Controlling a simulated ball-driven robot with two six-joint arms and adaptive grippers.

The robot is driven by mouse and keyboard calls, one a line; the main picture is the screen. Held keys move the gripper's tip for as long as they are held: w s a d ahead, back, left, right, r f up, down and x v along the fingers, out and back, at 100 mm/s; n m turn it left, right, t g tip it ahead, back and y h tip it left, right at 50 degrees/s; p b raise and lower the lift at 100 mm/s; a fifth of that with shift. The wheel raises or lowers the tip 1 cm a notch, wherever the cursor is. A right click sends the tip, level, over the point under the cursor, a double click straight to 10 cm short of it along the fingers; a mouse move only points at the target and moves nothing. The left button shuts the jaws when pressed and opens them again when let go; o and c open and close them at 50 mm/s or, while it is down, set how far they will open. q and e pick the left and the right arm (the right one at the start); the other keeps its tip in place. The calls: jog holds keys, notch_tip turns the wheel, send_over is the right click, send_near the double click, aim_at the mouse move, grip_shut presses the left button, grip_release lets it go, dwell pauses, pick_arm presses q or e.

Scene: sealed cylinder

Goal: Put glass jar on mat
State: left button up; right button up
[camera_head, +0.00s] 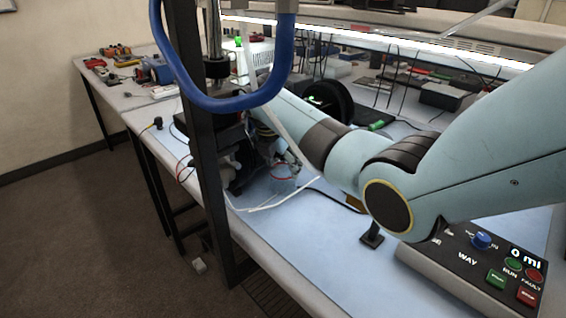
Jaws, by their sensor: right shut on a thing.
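My right arm reaches in from the right, bends, and runs to the middle left. My right gripper (281,160) is dark, small and partly hidden among dark parts behind the black post. It is shut on what looks like a clear glass jar (284,184), whose outline is faint, with a reddish line near its top. I cannot tell whether the jar touches the surface below. A light-blue mat-like sheet (300,228) covers the bench around and in front of it. No separate smaller mat can be made out. My left gripper is not in view.
A control box (455,262) with buttons stands at the right front. A black post (205,150) and thick blue hose (222,103) cross the left side. White tubes (285,196) lie near the jar. A black wheel-like object (330,100) stands behind my arm.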

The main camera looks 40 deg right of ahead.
jog(key=o, duration=1)
jog(key=shift+f, duration=0.1)
jog(key=shift+o, duration=0.2)
